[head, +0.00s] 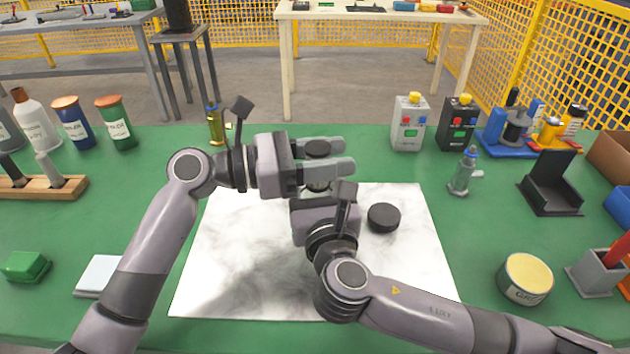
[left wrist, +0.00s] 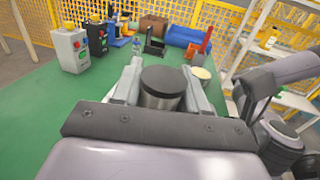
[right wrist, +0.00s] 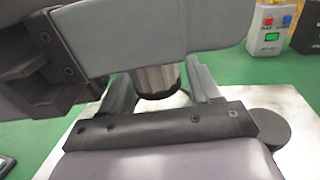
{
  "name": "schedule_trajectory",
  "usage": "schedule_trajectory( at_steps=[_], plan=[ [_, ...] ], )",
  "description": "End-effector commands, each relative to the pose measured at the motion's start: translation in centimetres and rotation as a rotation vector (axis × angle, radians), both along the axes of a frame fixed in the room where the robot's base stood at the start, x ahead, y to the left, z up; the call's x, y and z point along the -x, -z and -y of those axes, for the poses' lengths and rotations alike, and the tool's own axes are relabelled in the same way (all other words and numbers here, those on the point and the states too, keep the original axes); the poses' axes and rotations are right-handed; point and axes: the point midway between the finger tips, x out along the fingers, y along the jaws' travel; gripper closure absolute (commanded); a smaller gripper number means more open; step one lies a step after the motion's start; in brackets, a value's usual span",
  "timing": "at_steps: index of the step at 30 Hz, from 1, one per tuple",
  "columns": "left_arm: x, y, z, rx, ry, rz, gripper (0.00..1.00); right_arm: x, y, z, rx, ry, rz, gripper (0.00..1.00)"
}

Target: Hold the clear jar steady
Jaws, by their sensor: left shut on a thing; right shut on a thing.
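The jar (head: 317,149) stands upright above the white marble-look board (head: 230,260), with a dark round top and a see-through grey body in the left wrist view (left wrist: 160,98). My left gripper (head: 345,158) is shut on its upper part, one finger on each side. My right gripper (right wrist: 158,90) is shut around the lower part, where the jar's dark bottom (right wrist: 158,94) shows between its fingers. The left gripper hides much of the jar in the head view. A loose black disc (head: 384,217) lies on the board, right of the right gripper.
The green table (head: 470,225) carries bottles and jars at the left, two button boxes (head: 409,124) at the back, and a small bottle (head: 464,172) and black stand (head: 552,185) at the right. A round tin (head: 525,278) is at front right. The board's left part is clear.

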Motion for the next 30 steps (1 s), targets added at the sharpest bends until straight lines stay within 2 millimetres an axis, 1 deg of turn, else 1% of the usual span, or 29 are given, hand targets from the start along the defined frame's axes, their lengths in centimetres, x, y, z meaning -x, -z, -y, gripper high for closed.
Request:
schedule_trajectory(
  at_steps=[2, 3, 4, 5, 14, 17, 20, 27, 30],
  plan=[
    [0.0, 0.0, 0.0, 0.001, 0.000, 0.000, 0.86, 0.0, 0.1, 0.0, 0.001, 0.000, -0.002, 0.73],
    [0.0, 0.0, 0.0, 0.001, 0.000, 0.000, 0.44, 0.0, 0.1, 0.0, 0.001, 0.000, -0.002, 0.73],
    [0.0, 0.0, 0.0, 0.001, 0.000, 0.000, 0.34, 0.0, 0.1, 0.0, 0.001, 0.000, -0.002, 0.73],
    [0.0, 0.0, 0.0, 0.001, 0.000, 0.000, 0.27, 0.0, 0.1, 0.0, 0.001, 0.000, -0.002, 0.73],
    [0.0, 0.0, -0.1, 0.000, 0.000, 0.000, 0.27, 0.0, 0.1, 0.0, 0.001, 0.000, -0.002, 0.73],
    [0.1, 0.0, -0.8, 0.000, -0.002, -0.001, 0.27, 0.0, 0.1, 0.0, 0.002, 0.000, -0.003, 0.73],
    [0.4, 0.1, -2.3, -0.002, -0.003, 0.000, 0.27, 0.0, 0.1, 0.0, 0.002, 0.000, -0.003, 0.73],
    [1.5, 0.1, -7.4, -0.003, -0.003, -0.001, 0.27, 0.0, 0.1, 0.0, 0.002, 0.000, -0.003, 0.73],
    [1.9, 0.1, -9.2, -0.003, -0.003, -0.002, 0.27, 0.0, 0.1, 0.0, 0.002, 0.000, -0.003, 0.73]
  ],
)
